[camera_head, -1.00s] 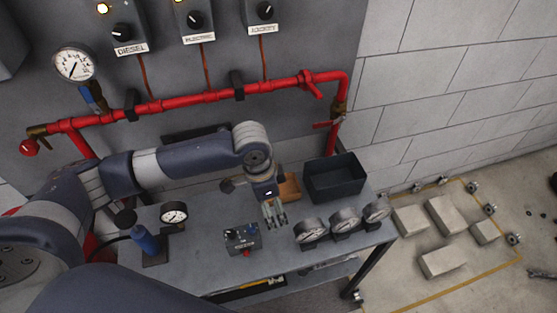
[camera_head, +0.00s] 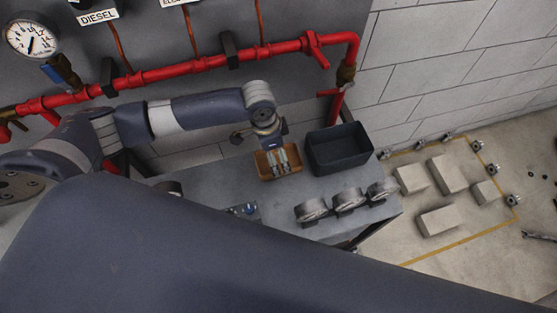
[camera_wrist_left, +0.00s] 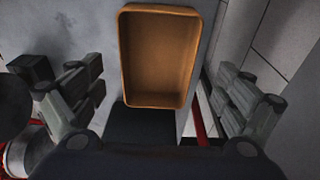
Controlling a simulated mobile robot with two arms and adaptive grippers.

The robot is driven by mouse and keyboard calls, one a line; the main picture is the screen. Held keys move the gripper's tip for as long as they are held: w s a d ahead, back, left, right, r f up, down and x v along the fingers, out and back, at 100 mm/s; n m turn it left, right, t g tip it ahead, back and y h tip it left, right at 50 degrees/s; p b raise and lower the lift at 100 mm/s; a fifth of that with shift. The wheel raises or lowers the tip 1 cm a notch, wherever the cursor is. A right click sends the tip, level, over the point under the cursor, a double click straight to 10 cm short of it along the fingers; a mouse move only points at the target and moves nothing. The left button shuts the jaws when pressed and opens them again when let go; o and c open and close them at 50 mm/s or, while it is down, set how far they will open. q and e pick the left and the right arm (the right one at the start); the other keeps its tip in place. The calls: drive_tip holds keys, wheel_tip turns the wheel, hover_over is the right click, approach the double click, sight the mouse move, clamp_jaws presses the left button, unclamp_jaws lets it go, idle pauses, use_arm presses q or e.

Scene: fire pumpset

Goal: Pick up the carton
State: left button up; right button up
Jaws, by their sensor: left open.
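The carton (camera_head: 264,168) is a small open-topped, orange-brown box on the grey bench, just left of a black bin. In the left wrist view the carton (camera_wrist_left: 160,62) shows its empty inside at the top centre. My left gripper (camera_head: 282,158) is above the carton and hides part of it in the head view. In the left wrist view the left gripper's fingers (camera_wrist_left: 163,92) are spread wide, one on each side of the carton, with nothing between them that they grip. I cannot tell how high they are above it. My right gripper is not in view.
The black bin (camera_head: 345,164) stands close to the carton's right. Three round gauges (camera_head: 348,202) sit near the bench's front right edge. A red pipe (camera_head: 200,72) runs along the panel behind. My own large arm link covers the foreground and hides the bench front.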

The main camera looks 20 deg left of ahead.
sight(280, 164)
use_arm(q)
drive_tip(key=f, duration=0.3)
drive_tip(key=shift+d+f+p, duration=0.2)
drive_tip(key=shift+d+p, duration=0.15)
drive_tip(key=shift+f, duration=0.35)
drive_tip(key=c, duration=1.3)
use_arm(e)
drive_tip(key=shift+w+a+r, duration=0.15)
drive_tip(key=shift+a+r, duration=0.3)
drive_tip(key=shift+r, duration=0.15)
use_arm(q)
drive_tip(key=shift+w, duration=0.1)
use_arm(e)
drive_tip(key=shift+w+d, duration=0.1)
